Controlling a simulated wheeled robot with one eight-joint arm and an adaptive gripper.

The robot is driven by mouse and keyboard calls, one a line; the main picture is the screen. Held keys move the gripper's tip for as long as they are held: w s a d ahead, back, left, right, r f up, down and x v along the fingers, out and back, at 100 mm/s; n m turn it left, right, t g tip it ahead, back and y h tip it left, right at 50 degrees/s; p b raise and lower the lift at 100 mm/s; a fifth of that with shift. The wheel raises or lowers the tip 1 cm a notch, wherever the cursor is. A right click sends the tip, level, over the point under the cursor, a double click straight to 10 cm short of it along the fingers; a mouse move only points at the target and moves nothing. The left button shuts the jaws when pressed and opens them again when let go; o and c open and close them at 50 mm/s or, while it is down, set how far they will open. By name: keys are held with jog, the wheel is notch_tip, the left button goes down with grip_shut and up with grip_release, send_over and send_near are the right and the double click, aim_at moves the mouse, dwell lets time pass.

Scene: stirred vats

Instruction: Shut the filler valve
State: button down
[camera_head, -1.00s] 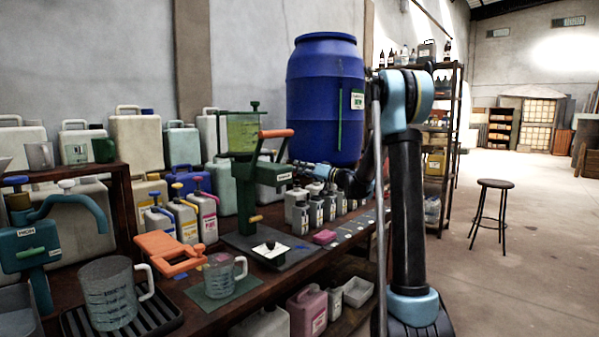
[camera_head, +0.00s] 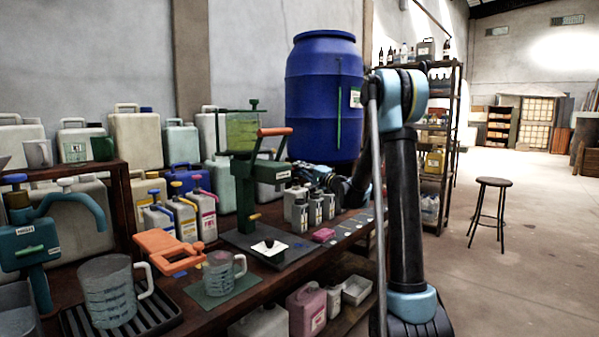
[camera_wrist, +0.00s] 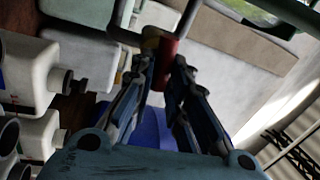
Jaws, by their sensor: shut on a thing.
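The green filler (camera_head: 245,190) stands on a dark base plate on the bench, with a clear greenish hopper (camera_head: 242,132) on top. An orange-ended lever (camera_head: 274,132) sticks out to its right, near the hopper. A small yellowish knob (camera_head: 253,217) sits low on its post. My gripper (camera_head: 300,173) is right of the filler post, small and partly hidden in the head view. In the wrist view my gripper (camera_wrist: 162,66) is shut on a short red grip (camera_wrist: 168,48). I cannot tell whether this grip is the filler valve's handle.
A white card with a dark lump (camera_head: 269,247) lies on the base plate. A measuring jug (camera_head: 222,271) stands on a green mat in front. Several small bottles (camera_head: 315,210) stand close below my gripper. A blue drum (camera_head: 325,95) stands behind. The floor at right is open around a stool (camera_head: 492,183).

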jog(key=shift+w+d+f+m+t, duration=0.15)
jog(key=shift+m+t, duration=0.15)
jog(key=shift+m, duration=0.6)
jog(key=shift+h, duration=0.4)
jog(key=c, duration=1.5)
grip_release()
jog(key=shift+f, duration=0.1)
jog(key=shift+c, duration=0.2)
jog(key=v, duration=1.2)
jog(key=shift+f, duration=0.2)
